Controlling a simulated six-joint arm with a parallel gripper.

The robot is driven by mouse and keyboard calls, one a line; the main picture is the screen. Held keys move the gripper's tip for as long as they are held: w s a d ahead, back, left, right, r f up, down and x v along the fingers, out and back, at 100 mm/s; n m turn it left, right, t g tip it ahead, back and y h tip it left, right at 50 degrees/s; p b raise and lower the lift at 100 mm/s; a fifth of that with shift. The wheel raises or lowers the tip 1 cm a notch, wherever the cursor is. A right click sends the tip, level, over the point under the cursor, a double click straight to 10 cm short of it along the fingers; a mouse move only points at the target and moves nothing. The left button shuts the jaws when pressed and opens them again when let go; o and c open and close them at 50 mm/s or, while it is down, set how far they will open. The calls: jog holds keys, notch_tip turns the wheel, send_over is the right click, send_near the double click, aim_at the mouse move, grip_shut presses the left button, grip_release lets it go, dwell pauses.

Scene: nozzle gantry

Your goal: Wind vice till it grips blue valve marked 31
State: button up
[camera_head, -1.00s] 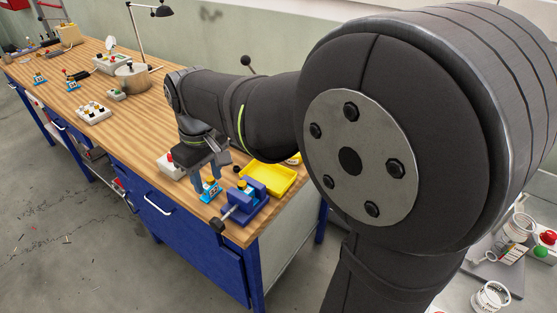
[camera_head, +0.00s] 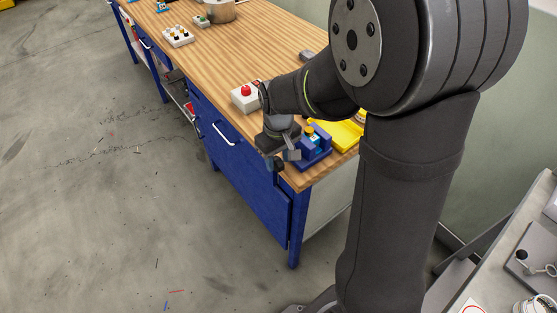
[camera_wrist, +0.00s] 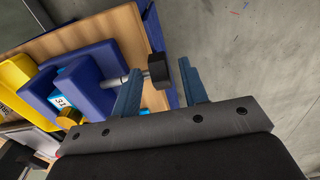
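The blue vice (camera_head: 322,157) sits at the near corner of the bench; it also shows in the wrist view (camera_wrist: 97,62). The blue valve (camera_wrist: 60,103) stands between its jaws, with a label reading 31 and a yellow knob. A bar runs from the vice to a black handle knob (camera_wrist: 158,70). My gripper (camera_wrist: 160,72) is open, with one blue-grey finger on each side of that knob. I cannot tell whether the fingers touch it. In the head view my gripper (camera_head: 282,158) is at the vice's handle side, at the bench's front edge.
A yellow tray (camera_head: 338,134) lies behind the vice. A white box with a red button (camera_head: 245,97) stands farther left on the wooden bench (camera_head: 262,55). The floor in front of the bench is open.

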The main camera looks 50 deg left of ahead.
jog(key=shift+f, duration=0.65)
grip_shut()
jog(key=shift+d+f+y, duration=0.1)
jog(key=shift+d+y, duration=0.05)
jog(key=shift+y, duration=0.85)
jog(key=shift+d+f+y, duration=0.1)
jog(key=shift+d+y, duration=0.05)
jog(key=shift+y, duration=0.85)
